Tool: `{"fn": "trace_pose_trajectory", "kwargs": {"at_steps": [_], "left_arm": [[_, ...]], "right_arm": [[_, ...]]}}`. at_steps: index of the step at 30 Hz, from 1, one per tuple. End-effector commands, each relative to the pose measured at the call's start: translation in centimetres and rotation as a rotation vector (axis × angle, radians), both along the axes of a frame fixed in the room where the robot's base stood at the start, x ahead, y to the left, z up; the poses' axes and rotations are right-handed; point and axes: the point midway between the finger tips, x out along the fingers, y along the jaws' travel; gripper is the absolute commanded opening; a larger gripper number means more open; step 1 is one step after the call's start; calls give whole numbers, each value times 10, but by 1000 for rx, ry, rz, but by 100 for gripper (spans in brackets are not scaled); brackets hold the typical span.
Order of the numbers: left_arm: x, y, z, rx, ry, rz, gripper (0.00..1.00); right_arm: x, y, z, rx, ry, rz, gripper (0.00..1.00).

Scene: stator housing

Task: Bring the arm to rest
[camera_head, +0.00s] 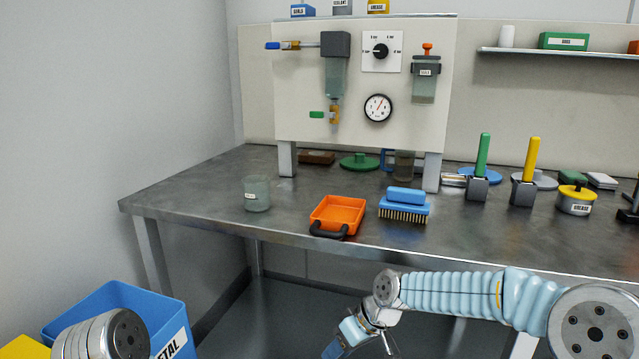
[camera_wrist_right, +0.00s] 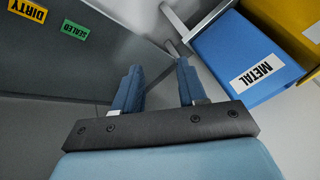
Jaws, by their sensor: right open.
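My right arm (camera_head: 450,290) comes in from the right in the head view, in front of the bench's front edge. Its wrist bends down, and the hand is partly cut off at the bottom edge. In the right wrist view my right gripper (camera_wrist_right: 157,78) has its two blue fingers apart, with nothing between them. It hangs clear of the bench. A rounded end of my left arm (camera_head: 103,337) shows at the bottom left of the head view; the left gripper is out of view.
The bench (camera_head: 165,199) holds a glass jar (camera_head: 257,195), an orange tray (camera_head: 337,214) and a blue brush (camera_head: 405,203) near its front. A blue METAL bin (camera_head: 125,298) and a yellow bin (camera_head: 27,348) stand at lower left.

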Motion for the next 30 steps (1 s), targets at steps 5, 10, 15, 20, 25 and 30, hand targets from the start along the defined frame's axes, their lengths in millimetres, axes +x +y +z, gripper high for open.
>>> {"fn": "trace_pose_trajectory", "kwargs": {"at_steps": [5, 10, 15, 20, 25, 30], "left_arm": [[0, 0, 0, 0, 0, 0, 32], [0, 0, 0, 0, 0, 0, 32], [0, 0, 0, 0, 0, 0, 32], [0, 0, 0, 0, 0, 0, 32], [0, 0, 0, 0, 0, 0, 32], [0, 0, 0, 0, 0, 0, 32]], "right_arm": [[-58, -16, -152, 7, 182, -258, 41], [-146, -39, -246, -17, 319, -501, 41], [-212, -57, -281, -47, 391, -659, 41], [-214, -58, -282, -48, 393, -665, 41], [-214, -58, -282, -48, 393, -665, 41], [-214, -58, -282, -48, 393, -665, 41]]}}
